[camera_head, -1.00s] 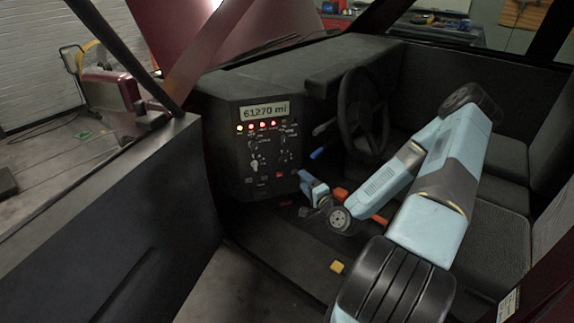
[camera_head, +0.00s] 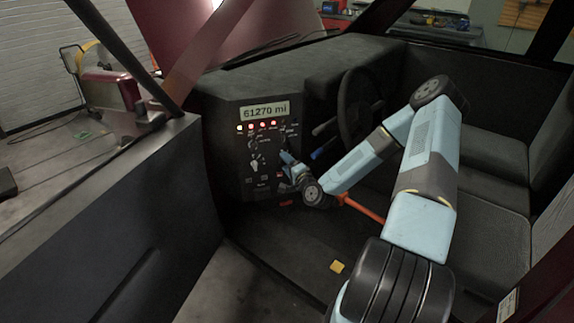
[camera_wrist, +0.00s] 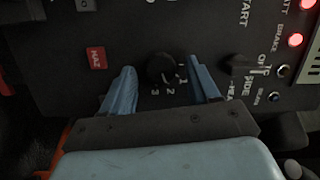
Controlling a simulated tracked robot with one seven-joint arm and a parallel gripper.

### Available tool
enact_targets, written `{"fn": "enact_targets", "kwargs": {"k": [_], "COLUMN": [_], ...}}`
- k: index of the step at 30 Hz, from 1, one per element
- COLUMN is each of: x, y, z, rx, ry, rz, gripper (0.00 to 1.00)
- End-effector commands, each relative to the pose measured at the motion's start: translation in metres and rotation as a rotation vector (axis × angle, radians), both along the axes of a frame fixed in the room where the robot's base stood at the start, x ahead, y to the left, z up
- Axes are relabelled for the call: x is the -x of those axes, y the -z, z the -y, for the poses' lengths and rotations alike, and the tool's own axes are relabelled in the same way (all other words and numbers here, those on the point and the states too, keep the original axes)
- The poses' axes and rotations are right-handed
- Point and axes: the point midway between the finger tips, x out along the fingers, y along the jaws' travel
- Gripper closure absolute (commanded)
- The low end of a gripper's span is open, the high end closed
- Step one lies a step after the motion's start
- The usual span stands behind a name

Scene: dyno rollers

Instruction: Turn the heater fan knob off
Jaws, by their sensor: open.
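A round black knob (camera_wrist: 162,68) with the numbers 1, 2 and 3 beside it sits on the black panel in the wrist view, and seems to be the heater fan knob. Its pointer direction is hard to tell. My gripper (camera_wrist: 161,72) is open, with one blue finger on each side of the knob in that view; no contact is visible and the depth gap is unclear. In the head view my gripper (camera_head: 286,159) is at the lower right of the dashboard panel (camera_head: 230,165) and hides part of it.
A second knob (camera_wrist: 238,66) with OFF, SIDE and HEAD markings is to the right in the wrist view. A red HAZ button (camera_wrist: 97,58) is to the left. The steering wheel (camera_head: 343,110) and an orange lever (camera_head: 362,208) are close to my arm.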

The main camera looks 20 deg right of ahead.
Motion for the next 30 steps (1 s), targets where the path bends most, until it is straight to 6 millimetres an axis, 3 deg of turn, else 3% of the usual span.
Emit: {"fn": "enact_targets", "kwargs": {"k": [6, 24, 30], "x": [-0.0002, 0.0002, 0.0004], "y": [0.0001, 0.0008, 0.0013], "z": [0.0001, 0.0005, 0.0005], "rx": [0.000, 0.000, 0.015], "ry": [0.000, 0.001, 0.001], "rz": [0.000, -0.002, -0.002], "gripper": [0.40, 0.96, 0.96]}}
